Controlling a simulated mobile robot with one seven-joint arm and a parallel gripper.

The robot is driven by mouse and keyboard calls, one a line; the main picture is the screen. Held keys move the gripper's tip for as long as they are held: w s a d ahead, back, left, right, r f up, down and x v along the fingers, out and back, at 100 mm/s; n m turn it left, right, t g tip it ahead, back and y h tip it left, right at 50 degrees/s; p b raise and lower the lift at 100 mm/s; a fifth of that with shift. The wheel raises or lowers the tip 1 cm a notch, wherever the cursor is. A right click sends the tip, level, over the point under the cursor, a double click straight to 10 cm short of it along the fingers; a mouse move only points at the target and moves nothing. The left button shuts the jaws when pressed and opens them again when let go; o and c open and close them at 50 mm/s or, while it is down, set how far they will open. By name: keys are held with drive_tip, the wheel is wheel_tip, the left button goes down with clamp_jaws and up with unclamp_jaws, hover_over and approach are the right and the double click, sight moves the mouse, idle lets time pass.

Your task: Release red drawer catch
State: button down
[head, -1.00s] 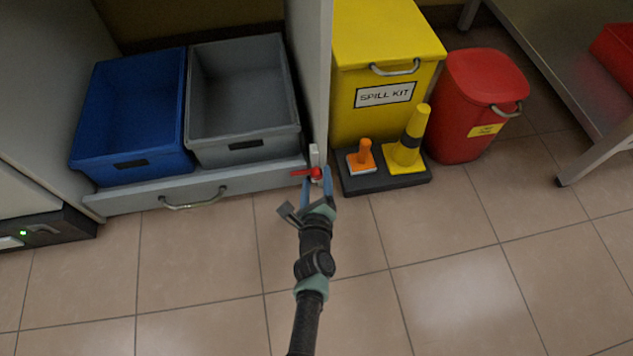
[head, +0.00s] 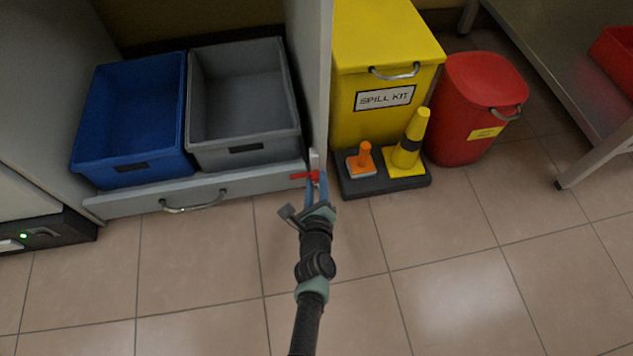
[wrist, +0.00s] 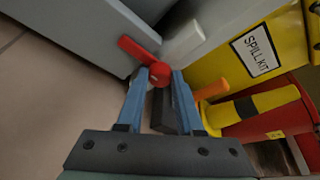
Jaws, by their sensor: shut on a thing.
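The red drawer catch (head: 304,175) is at the right end of the grey drawer front (head: 150,200). Its lever points left, lying across the drawer front in the head view. In the wrist view the red lever (wrist: 138,52) runs up and left from a round red hub. A pale block (wrist: 184,42) sits beside the hub. My gripper (head: 317,176) is at the catch, and its blue fingers are shut on the hub. In the wrist view the fingertips (wrist: 162,76) lie on either side of it. The drawer looks closed.
A blue bin (head: 130,173) and a grey bin (head: 240,155) stand above the drawer front. Right of the cabinet panel are a yellow spill kit box (head: 385,50), a black base (head: 388,186) with cones, and a red bin (head: 465,130). The tiled floor in front is clear.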

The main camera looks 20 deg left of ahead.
drive_tip(key=shift+r, duration=0.1)
drive_tip(key=m+p, duration=0.1)
drive_tip(key=g+y+p, duration=0.1)
drive_tip(key=p, duration=0.1)
drive_tip(key=shift+w+d+r+m, duration=0.1)
drive_tip(key=shift+r+m, duration=0.1)
drive_tip(key=shift+m, duration=0.2)
drive_tip(key=shift+w+d+f+m+g+y+b, duration=0.15)
drive_tip(key=shift+m+g+y+b, duration=0.3)
drive_tip(key=shift+m+y, duration=0.9)
drive_tip(key=shift+d+f+m+g+y+b, duration=0.15)
drive_tip(key=shift+m+g+y+b, duration=0.35)
drive_tip(key=shift+m, duration=1.7)
drive_tip(key=shift+w+d+f+m+g+y+b, duration=0.15)
drive_tip(key=shift+m+g+y+b, duration=0.25)
drive_tip(key=shift+m+y, duration=1)
drive_tip(key=shift+m+h, duration=0.25)
drive_tip(key=shift+m, duration=0.3)
drive_tip(key=c, duration=0.6)
unclamp_jaws()
drive_tip(key=shift+o, duration=0.2)
